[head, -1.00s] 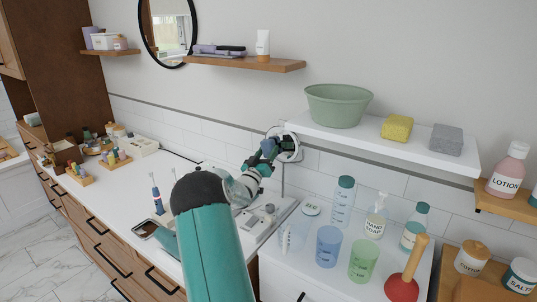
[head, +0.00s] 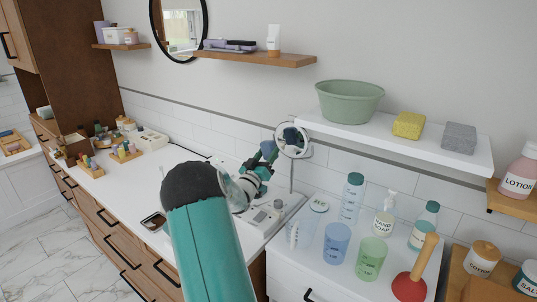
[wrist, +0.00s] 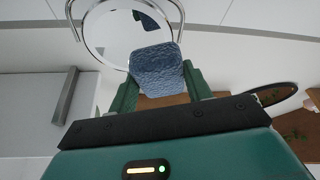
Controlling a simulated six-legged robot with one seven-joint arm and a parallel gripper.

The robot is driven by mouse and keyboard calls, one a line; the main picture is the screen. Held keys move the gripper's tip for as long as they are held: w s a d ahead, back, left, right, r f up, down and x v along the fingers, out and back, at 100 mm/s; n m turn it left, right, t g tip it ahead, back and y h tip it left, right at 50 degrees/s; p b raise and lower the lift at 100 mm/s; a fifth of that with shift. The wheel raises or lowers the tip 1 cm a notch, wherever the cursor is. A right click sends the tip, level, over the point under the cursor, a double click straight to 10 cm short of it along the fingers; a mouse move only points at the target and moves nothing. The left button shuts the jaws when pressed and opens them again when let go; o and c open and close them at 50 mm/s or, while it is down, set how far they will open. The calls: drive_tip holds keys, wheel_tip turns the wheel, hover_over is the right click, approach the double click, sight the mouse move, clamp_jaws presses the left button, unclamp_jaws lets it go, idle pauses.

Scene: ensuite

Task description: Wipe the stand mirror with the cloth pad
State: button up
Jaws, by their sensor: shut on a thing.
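The stand mirror (head: 280,139) is a round mirror in a light frame on a thin stand, at the back of the white counter against the tiled wall. In the wrist view its round face (wrist: 112,38) fills the upper middle. My gripper (head: 265,153) is in front of the mirror's left side in the head view. It is shut on the blue, textured cloth pad (wrist: 156,69), which overlaps the mirror's lower right in the wrist view. Whether the pad touches the glass I cannot tell. The pad is small and partly hidden in the head view.
A white shelf (head: 445,157) with a green basin (head: 349,103) and two sponges juts out at the right. Below it stand bottles, cups and a red plunger (head: 410,285). A phone (head: 153,221) lies on the counter left of my arm.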

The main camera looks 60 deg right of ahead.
drive_tip(key=shift+w+a, duration=0.15)
drive_tip(key=shift+a, duration=0.6)
drive_tip(key=shift+w+a, duration=0.1)
drive_tip(key=shift+a, duration=0.65)
